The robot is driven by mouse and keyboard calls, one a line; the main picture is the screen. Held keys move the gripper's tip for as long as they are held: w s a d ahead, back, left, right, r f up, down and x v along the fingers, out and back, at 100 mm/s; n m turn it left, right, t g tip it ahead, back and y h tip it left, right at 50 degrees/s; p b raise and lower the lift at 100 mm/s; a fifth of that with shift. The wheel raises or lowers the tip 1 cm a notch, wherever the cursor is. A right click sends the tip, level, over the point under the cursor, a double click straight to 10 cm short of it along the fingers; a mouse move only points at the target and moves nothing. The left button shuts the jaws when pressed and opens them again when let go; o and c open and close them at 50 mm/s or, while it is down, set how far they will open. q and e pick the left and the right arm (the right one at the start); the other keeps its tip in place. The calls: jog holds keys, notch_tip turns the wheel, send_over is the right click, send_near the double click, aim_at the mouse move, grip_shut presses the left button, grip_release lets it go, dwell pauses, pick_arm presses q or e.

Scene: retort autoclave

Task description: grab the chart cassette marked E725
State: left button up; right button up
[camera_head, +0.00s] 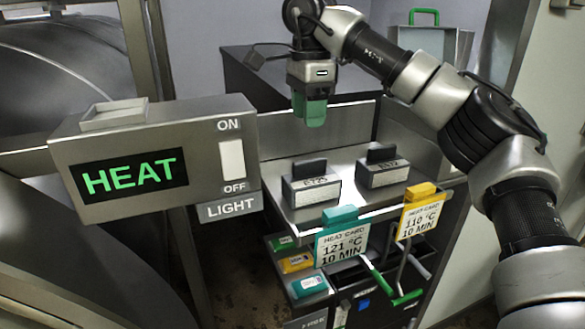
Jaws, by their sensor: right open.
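Two grey cassettes with dark upright handles stand on the metal shelf (350,205). The left cassette (313,189) has a label that seems to read E725, though it is small and blurred. The right cassette (385,172) has a different label that I cannot read surely. My right gripper (310,118) points down with green fingertips, above and behind the left cassette in the picture, apart from it. It is open and holds nothing. My left gripper is not in view.
A HEAT panel (130,170) with an ON/OFF switch (232,160) stands at left. A teal 121 °C heat card (342,245) and a yellow 110 °C card (418,213) stand at the shelf's front edge. Below are bins with coloured items (310,286). A dark cabinet (255,80) stands behind.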

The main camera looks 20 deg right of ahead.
aim_at(310, 161)
jog(key=f, duration=0.2)
jog(key=s+f+b, duration=0.1)
jog(key=f, duration=0.1)
jog(key=shift+s+f, duration=0.1)
jog(key=shift+s, duration=0.05)
jog(key=shift+f, duration=0.3)
jog(key=shift+w+f, duration=0.25)
jog(key=shift+f, duration=0.1)
jog(key=f+p, duration=0.1)
jog(key=f, duration=0.2)
jog(key=shift+s+f+p, duration=0.2)
jog(key=shift+p, duration=0.15)
jog(key=shift+f, duration=0.55)
jog(key=shift+w, duration=0.1)
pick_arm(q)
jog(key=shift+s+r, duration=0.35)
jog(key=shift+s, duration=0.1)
pick_arm(e)
grip_shut()
